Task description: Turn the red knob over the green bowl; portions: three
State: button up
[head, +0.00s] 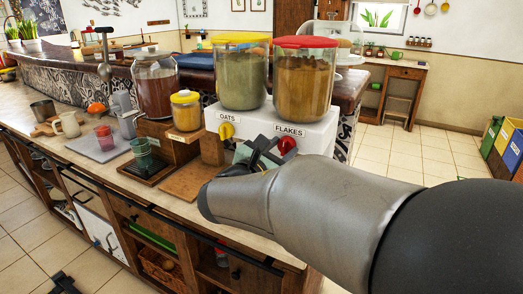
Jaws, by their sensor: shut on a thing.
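The red knob (288,144) is on the front of the white dispenser base, under the FLAKES label. The clear container of brown flakes (304,85) with a red lid stands above it. My gripper (274,149) reaches the knob from the front and is shut on it; its fingers are small and dark, partly hidden by my grey arm. A grey-green shape (243,153) shows just left of my gripper; I cannot tell whether it is the green bowl. No bowl shows clearly, and my arm covers the area below the knob.
A yellow knob (226,131) sits under the OATS label, below the yellow-lidded oats container (242,75). A wooden board (188,182) lies in front.

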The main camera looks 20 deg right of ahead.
jog(key=m+b, duration=0.1)
jog(key=b, duration=0.1)
jog(key=m+b, duration=0.2)
jog(key=shift+f+b, duration=0.35)
jog(key=m+b, duration=0.5)
jog(key=b, duration=0.3)
jog(key=shift+s+y, duration=0.1)
jog(key=shift+y, duration=0.3)
jog(key=m+b, duration=0.5)
jog(key=b, duration=0.2)
jog(key=shift+d, duration=0.1)
jog(key=m+b, duration=0.2)
jog(key=b, duration=0.1)
jog(key=shift+r+m+y+b, duration=0.25)
jog(key=shift+m+y+b, duration=0.05)
jog(key=shift+m+y, duration=0.1)
jog(key=o, duration=1)
jog(key=shift+r+t, duration=0.1)
jog(key=shift+t, duration=0.2)
